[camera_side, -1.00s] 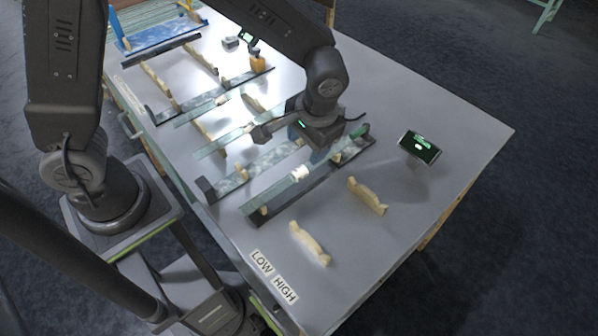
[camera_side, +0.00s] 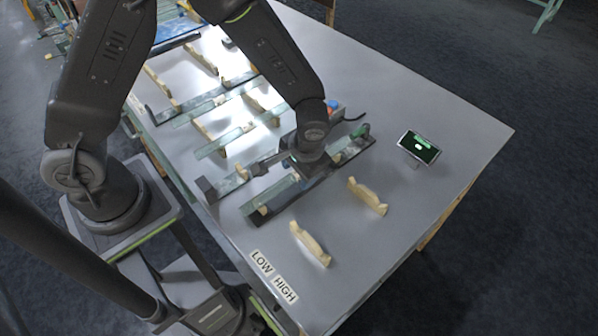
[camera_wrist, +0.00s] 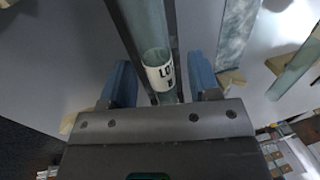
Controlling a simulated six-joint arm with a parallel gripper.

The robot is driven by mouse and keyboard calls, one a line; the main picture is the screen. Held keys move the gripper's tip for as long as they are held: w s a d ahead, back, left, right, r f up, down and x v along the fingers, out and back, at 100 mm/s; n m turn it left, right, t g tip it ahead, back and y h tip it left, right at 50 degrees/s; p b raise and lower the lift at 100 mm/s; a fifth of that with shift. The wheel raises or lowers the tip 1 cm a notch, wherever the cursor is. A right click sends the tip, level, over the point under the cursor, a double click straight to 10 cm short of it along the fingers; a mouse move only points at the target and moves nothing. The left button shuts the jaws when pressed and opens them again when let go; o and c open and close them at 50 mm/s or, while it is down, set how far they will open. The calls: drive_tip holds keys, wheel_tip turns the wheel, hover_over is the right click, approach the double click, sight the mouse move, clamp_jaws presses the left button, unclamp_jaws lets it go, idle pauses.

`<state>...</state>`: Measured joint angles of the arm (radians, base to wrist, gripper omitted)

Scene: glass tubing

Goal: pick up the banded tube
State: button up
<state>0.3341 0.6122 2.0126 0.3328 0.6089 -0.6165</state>
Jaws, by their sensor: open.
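The banded tube (camera_wrist: 148,30) is a clear glass tube with a white band (camera_wrist: 159,72) bearing dark lettering, partly cut off, starting "LO". In the side view the tube (camera_side: 266,203) lies along a dark rack near the table's front, and my gripper hides its band. My gripper (camera_wrist: 161,78) is open, with one blue finger on each side of the tube close to the band. I cannot tell whether either finger touches the glass. In the side view my gripper (camera_side: 303,172) is low over the middle of the tube.
Two empty wooden rests (camera_side: 367,196) (camera_side: 310,244) stand in front of the rack. "LOW" (camera_side: 262,262) and "HIGH" (camera_side: 285,290) labels lie at the table edge. A small display (camera_side: 419,147) stands to the right. Other glass tubes (camera_side: 235,140) lie behind.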

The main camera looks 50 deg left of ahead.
clamp_jaws()
idle(0.4)
drive_tip(key=shift+r, duration=0.1)
